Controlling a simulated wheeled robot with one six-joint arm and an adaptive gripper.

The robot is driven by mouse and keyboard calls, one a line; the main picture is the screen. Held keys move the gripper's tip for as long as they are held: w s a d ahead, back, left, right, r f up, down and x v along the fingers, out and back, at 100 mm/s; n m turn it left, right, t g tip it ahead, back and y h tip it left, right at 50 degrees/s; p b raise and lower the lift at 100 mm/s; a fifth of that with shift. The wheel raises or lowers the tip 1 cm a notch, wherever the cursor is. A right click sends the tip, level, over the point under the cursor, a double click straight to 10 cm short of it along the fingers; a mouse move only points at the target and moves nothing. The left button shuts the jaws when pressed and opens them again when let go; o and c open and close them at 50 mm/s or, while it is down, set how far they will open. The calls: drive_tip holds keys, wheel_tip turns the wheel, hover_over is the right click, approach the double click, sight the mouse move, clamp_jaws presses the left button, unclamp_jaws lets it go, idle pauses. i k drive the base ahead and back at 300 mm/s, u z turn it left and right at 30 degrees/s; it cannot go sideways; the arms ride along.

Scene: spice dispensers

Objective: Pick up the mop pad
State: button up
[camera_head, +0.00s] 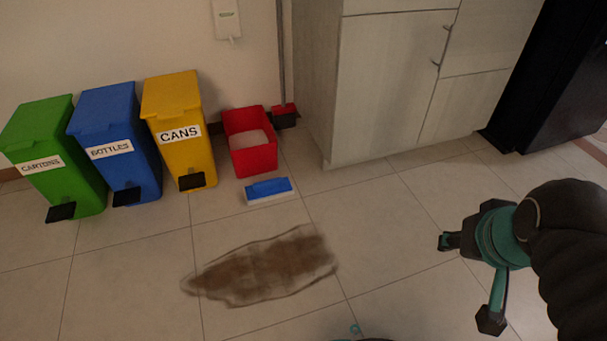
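A small flat block with a blue top and a white lower part, which looks like the mop pad (268,190), lies on the tiled floor just in front of the red bucket. My gripper (467,281) is at the right of the view, with its two dark fingertips spread wide apart and nothing between them. It is well to the right of the pad and nearer to the camera, and does not touch it. The pad is in plain view, with nothing in front of it.
A red bucket (252,155) stands behind the pad, beside a pole with a red head (285,115). Yellow (178,110), blue (112,125) and green (50,135) bins stand left. A brown stain (262,270) lies in front. A cabinet (385,85) stands behind right.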

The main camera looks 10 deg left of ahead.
sight(278, 188)
drive_tip(key=z, duration=0.1)
drive_tip(key=i, duration=0.75)
drive_tip(key=u, duration=0.7)
drive_tip(key=i, duration=0.65)
drive_tip(key=u, duration=0.55)
